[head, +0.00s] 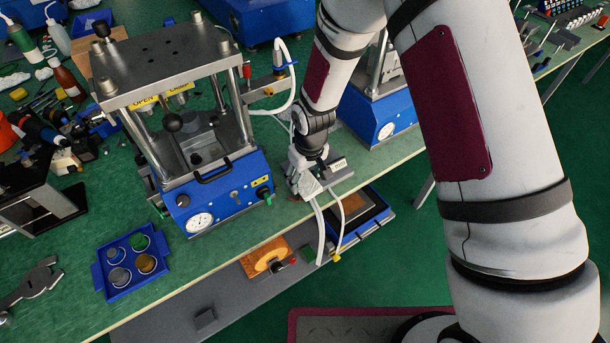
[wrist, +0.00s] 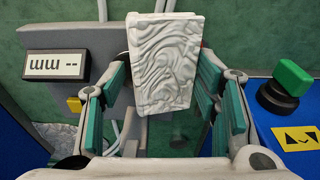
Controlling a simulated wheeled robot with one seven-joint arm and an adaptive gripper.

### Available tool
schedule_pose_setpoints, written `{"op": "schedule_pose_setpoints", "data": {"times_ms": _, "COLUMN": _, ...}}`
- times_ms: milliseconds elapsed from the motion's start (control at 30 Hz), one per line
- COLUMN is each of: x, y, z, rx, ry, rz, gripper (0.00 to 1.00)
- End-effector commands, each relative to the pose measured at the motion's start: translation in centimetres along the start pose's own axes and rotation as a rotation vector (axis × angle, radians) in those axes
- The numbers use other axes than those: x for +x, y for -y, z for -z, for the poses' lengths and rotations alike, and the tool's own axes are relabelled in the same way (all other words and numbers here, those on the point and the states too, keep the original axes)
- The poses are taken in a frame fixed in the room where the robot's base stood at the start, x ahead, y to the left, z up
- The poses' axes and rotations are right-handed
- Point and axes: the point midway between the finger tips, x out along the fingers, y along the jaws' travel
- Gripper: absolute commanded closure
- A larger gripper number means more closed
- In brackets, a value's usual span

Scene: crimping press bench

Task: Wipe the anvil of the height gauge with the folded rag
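The white, wrinkled folded rag (wrist: 163,62) sits between the two green-padded fingers of my gripper (wrist: 163,75) in the wrist view. Both fingertips appear to press on its sides. The height gauge (wrist: 62,65), grey with a digital display, stands close to the left finger and behind the rag. Its display also shows in the head view (head: 338,165), just right of my gripper (head: 305,178). I cannot make out the anvil; the rag and fingers cover that area. In the head view my gripper is low by the bench's front edge, right of the press.
The blue-based press (head: 215,185) with its pressure gauge stands close on the left. White hoses (head: 321,225) hang over the bench edge beside my gripper. A green-and-black knob (wrist: 285,85) is near the right finger. A blue tray of small parts (head: 101,278) lies left.

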Motion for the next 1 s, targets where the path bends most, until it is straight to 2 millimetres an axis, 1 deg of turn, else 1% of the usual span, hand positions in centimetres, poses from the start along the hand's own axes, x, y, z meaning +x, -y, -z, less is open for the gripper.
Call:
{"op": "schedule_pose_setpoints", "data": {"times_ms": 867, "x": -0.72, "y": -0.01, "z": 0.11, "rx": 0.0, "ry": 0.0, "rz": 0.0, "gripper": 0.44}}
{"op": "schedule_pose_setpoints", "data": {"times_ms": 900, "x": -0.72, "y": -0.01, "z": 0.11, "rx": 0.0, "ry": 0.0, "rz": 0.0, "gripper": 0.46}}
{"op": "schedule_pose_setpoints", "data": {"times_ms": 967, "x": -0.71, "y": -0.01, "z": 0.11, "rx": 0.0, "ry": 0.0, "rz": 0.0, "gripper": 0.6}}
{"op": "schedule_pose_setpoints", "data": {"times_ms": 1000, "x": -0.71, "y": -0.01, "z": 0.11, "rx": 0.0, "ry": 0.0, "rz": 0.0, "gripper": 0.69}}
